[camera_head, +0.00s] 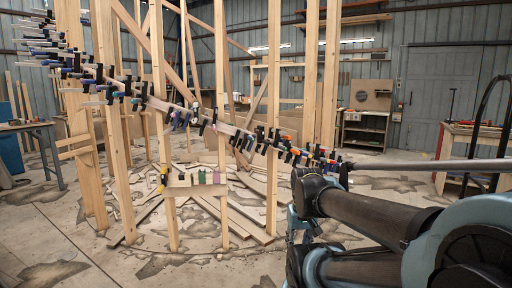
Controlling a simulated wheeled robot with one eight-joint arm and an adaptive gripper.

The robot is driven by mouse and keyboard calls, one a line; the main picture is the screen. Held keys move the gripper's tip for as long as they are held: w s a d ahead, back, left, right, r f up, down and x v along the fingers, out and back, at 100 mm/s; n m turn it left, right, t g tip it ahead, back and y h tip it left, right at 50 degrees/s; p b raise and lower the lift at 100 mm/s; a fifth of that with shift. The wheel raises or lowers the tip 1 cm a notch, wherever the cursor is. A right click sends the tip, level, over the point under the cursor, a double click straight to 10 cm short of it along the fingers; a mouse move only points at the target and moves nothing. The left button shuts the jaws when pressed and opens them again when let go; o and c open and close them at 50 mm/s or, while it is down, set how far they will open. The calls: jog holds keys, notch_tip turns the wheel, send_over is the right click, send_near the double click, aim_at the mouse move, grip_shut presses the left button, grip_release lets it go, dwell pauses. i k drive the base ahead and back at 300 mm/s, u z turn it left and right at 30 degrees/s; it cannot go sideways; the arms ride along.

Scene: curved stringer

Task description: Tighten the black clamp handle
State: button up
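A long, curved wooden stringer (228,129) runs from the upper left down to the centre right, against upright timber posts. Many clamps sit along it, mostly black with some blue, purple, red and orange parts. Black clamps (262,138) cluster at its lower right part, close to the far end of my arm. I cannot single out one black clamp handle at this size. My arm reaches in from the lower right, and its dark joint is just below the stringer's lower end in the picture. My gripper's fingers cannot be made out there, and contact with a clamp cannot be told.
Several upright posts (273,110) stand around the stringer. A short board (196,189) with small coloured items spans two posts. Loose planks (262,187) litter the floor behind. A grey metal bar (430,164) crosses at right. A workbench (472,140) stands farther right.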

aim_at(260, 129)
jog(key=u, duration=0.05)
jog(key=i, duration=1)
jog(key=z, duration=0.05)
